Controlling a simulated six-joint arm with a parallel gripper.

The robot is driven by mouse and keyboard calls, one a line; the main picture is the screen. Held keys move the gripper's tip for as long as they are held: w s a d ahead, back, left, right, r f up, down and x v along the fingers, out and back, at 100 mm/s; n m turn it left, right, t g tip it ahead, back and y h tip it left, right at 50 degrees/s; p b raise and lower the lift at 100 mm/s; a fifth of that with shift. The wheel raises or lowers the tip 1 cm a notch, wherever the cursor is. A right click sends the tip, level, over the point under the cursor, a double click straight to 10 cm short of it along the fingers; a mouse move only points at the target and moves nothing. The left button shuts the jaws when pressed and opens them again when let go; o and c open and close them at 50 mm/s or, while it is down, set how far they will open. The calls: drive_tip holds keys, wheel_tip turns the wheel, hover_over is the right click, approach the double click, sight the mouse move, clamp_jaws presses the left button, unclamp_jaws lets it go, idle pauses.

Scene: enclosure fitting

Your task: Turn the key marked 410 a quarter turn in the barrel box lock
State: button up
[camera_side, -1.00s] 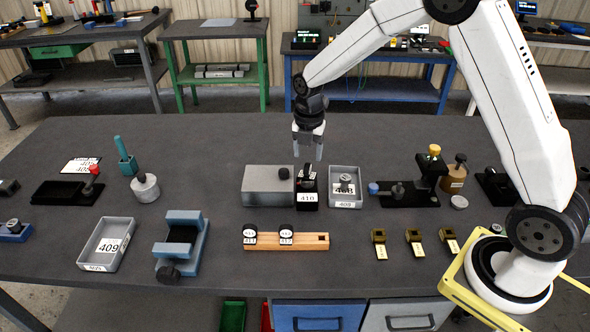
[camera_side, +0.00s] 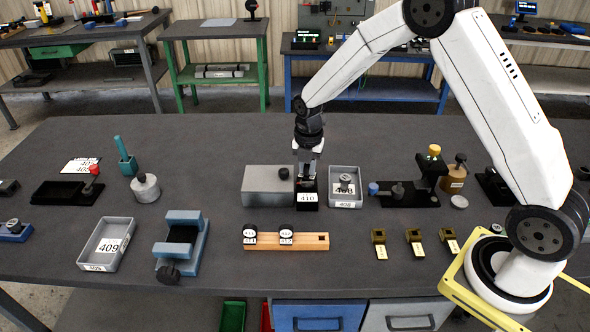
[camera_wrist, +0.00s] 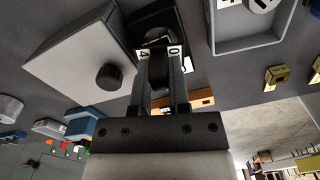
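The black barrel box lock (camera_side: 307,199) carries a white 410 label on its front and stands on the table against the right side of a grey box. My gripper (camera_side: 307,176) points straight down at its top. In the wrist view, my gripper's fingers (camera_wrist: 160,72) lie on either side of a dark upright part that looks like the key, above the dark round barrel (camera_wrist: 157,36). A white label showing 4 and 0 is partly hidden behind it. Whether the fingers press on the key or only straddle it cannot be told.
The grey box (camera_side: 262,186) with a black knob is on the left, a grey 408 tray (camera_side: 345,201) close on the right. A wooden rack (camera_side: 312,241) with two dark round-headed pieces lies in front. Brass blocks (camera_side: 379,237) and a black fixture (camera_side: 400,198) stand further right.

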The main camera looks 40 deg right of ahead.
clamp_jaws()
drive_tip(key=shift+n, duration=1.8)
drive_tip(key=o, duration=0.8)
unclamp_jaws()
drive_tip(key=shift+c, duration=0.2)
drive_tip(key=shift+r, duration=0.1)
drive_tip(key=shift+r, duration=3.85)
